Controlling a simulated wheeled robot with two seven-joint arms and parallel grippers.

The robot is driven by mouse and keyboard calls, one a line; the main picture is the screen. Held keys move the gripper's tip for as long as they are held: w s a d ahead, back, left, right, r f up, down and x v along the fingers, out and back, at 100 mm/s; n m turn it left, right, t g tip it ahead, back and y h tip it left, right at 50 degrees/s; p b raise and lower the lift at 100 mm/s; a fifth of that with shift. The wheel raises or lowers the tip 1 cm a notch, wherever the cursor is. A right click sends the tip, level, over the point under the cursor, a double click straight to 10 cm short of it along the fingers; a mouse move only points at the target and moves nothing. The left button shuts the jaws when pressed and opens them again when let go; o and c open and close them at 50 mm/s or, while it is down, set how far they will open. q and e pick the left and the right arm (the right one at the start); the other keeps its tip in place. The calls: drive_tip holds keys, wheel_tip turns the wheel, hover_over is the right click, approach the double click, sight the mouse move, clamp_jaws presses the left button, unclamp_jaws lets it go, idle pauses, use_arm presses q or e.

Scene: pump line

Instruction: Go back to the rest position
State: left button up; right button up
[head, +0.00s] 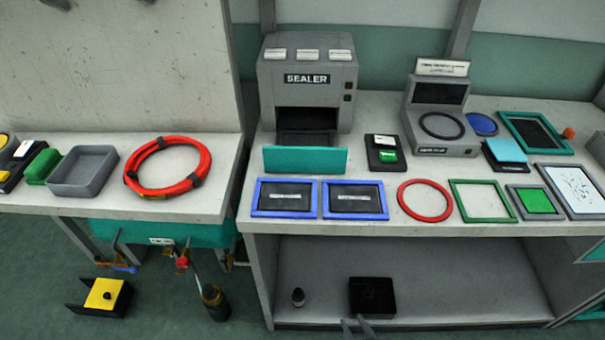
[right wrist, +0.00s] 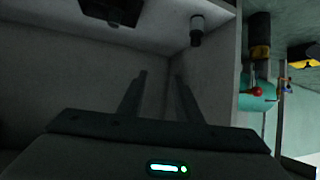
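My right gripper (head: 357,326) shows at the bottom edge of the head view, in front of the lower shelf. In the right wrist view its two dark fingers (right wrist: 158,92) stand apart with nothing between them, so it is open and empty. A black box (head: 372,297) sits on the lower shelf beyond the gripper, and a small dark bottle-like object (head: 298,297) stands to its left. My left gripper is in neither view.
A bench (head: 415,222) carries a sealer (head: 307,90), a grey device (head: 440,125) and several coloured frames. The left bench holds a red hose ring (head: 168,187) and a grey tray (head: 84,188). A yellow-topped block (head: 104,294) lies on the floor.

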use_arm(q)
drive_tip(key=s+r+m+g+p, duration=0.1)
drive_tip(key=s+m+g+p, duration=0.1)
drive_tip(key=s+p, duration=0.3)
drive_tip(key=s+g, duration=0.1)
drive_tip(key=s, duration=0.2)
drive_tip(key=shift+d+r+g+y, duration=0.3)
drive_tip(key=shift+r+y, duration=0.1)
use_arm(e)
drive_tip(key=s+d+f+g, duration=0.2)
drive_tip(key=s+f+g, duration=0.1)
drive_tip(key=s, duration=0.4)
drive_tip(key=s+d+f+g+h, duration=0.1)
drive_tip(key=s+d+f+g, duration=0.1)
drive_tip(key=s+f, duration=0.3)
drive_tip(key=shift+s+d+f+m+g+h, duration=0.2)
drive_tip(key=shift+s+f+m+g+h, duration=0.15)
drive_tip(key=shift+s, duration=0.9)
